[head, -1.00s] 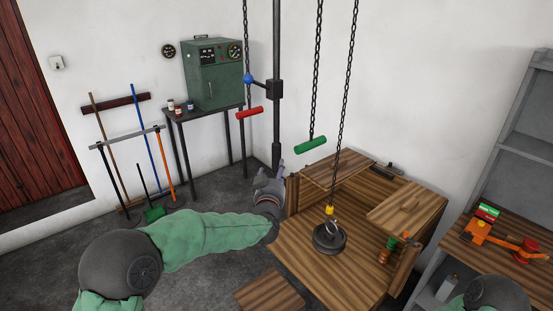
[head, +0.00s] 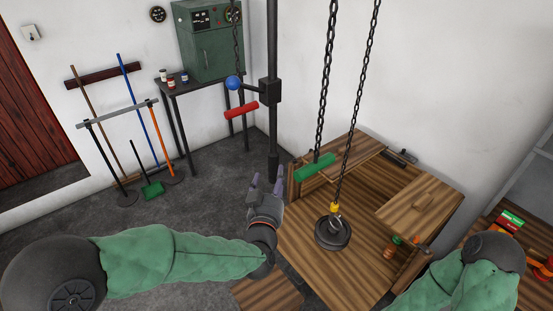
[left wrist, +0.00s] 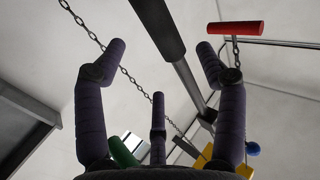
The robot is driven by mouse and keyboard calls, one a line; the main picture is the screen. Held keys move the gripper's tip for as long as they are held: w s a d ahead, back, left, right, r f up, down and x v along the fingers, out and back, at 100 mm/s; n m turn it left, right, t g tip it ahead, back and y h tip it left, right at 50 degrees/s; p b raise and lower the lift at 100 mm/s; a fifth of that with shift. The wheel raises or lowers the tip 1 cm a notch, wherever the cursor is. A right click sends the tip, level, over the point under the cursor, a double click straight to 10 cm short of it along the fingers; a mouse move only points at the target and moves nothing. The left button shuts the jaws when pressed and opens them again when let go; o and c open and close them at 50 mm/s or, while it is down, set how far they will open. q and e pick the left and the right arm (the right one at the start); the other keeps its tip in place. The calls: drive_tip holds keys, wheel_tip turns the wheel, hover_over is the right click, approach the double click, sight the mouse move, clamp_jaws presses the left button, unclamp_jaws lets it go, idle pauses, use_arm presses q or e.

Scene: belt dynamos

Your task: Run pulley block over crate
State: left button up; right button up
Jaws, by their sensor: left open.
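A dark round weight (head: 332,233) hangs on a chain from a yellow hook fitting (head: 334,208) at the open wooden crate (head: 315,275). A red handle (head: 241,110) and a green handle (head: 315,168) hang on chains. In the left wrist view the red handle (left wrist: 235,28) is at the upper right and a yellow block (left wrist: 225,160) is partly hidden at lower right. My left gripper (head: 266,183) is open and empty, fingers up, below the red handle and left of the crate. My right gripper is out of view.
A dark post (head: 272,60) with a blue ball lever (head: 233,83) stands behind my left gripper. A green cabinet (head: 207,45) stands on a table at the back. A broom rack (head: 118,113) is at left. A bench (head: 500,235) is at right.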

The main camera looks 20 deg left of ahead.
sight(275, 165)
use_arm(q)
drive_tip(key=w, duration=0.5)
drive_tip(key=w+a, duration=0.1)
drive_tip(key=w, duration=0.2)
drive_tip(key=shift+w, duration=0.1)
